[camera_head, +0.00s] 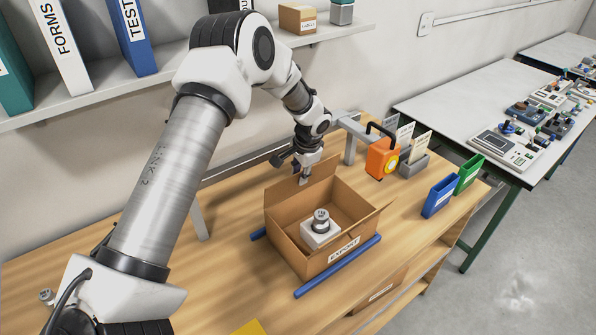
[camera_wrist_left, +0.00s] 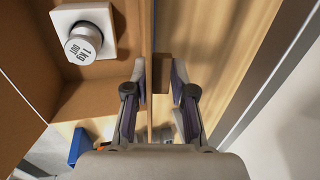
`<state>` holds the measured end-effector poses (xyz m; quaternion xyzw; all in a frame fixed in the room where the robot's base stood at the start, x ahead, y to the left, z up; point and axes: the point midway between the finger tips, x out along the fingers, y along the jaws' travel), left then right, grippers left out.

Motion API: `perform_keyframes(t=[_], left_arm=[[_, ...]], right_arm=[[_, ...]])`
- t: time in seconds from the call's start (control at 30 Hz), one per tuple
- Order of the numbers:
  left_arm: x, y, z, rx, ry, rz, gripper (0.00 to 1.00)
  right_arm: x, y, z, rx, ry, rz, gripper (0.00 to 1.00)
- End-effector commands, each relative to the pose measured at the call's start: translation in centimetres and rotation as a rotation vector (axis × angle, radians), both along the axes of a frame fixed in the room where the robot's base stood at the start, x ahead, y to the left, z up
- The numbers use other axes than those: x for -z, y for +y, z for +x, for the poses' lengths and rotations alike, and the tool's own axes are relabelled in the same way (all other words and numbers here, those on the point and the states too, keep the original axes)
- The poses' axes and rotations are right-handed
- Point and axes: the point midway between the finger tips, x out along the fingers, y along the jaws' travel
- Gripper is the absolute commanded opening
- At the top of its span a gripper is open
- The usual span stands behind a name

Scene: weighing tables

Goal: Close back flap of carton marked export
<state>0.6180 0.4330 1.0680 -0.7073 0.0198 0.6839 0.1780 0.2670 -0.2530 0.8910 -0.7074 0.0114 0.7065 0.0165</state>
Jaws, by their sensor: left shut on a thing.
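The open cardboard carton (camera_head: 318,262) stands on the wooden table, with an EXPORT label (camera_head: 343,250) on its front. Inside, a metal weight (camera_head: 321,216) rests on a white block (camera_head: 318,239); the weight, marked 1 kg, also shows in the left wrist view (camera_wrist_left: 83,45). The back flap (camera_head: 290,200) stands up roughly upright at the carton's far side. My left gripper (camera_head: 304,180) is at its upper edge. In the left wrist view the flap (camera_wrist_left: 149,40) is seen edge-on between the fingers of my left gripper (camera_wrist_left: 158,72), shut on it. My right gripper is out of view.
A blue bar (camera_head: 340,266) lies along the carton's front. Blue (camera_head: 440,196) and green (camera_head: 469,174) bins stand at the right. A shelf (camera_head: 110,87) with binders is above. The left tabletop is mostly clear.

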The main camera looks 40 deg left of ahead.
Motion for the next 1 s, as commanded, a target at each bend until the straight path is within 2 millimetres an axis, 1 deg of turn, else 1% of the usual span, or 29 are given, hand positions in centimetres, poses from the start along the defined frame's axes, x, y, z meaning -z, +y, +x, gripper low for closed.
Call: perform_keyframes(t=[0.4, 0.43, 0.47, 0.5, 0.73, 0.83, 0.97, 1.0], left_arm=[[-0.1, 0.0, 0.1, 0.000, -0.006, 0.011, 0.00], [-0.1, -0.1, 0.1, 0.000, -0.006, 0.011, 0.31], [-0.1, -0.1, 0.1, 0.000, -0.006, 0.011, 0.42], [-0.1, 0.0, 0.1, 0.000, -0.006, 0.010, 0.46], [0.0, -0.1, 0.0, -0.001, -0.004, 0.010, 0.46], [-0.4, -0.1, 0.0, -0.001, -0.004, 0.010, 0.46], [-2.3, -0.6, 0.0, 0.000, -0.006, 0.010, 0.46], [-3.3, -0.8, 0.0, 0.000, -0.008, 0.010, 0.46]], right_arm=[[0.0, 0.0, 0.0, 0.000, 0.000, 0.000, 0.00], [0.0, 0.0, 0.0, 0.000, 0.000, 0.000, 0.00], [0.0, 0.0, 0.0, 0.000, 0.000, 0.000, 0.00], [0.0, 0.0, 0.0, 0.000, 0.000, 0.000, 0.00], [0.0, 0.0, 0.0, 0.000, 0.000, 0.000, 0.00], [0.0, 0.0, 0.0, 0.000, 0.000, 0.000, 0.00], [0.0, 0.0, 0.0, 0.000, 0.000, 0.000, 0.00], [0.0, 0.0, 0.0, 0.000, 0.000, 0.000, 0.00]])
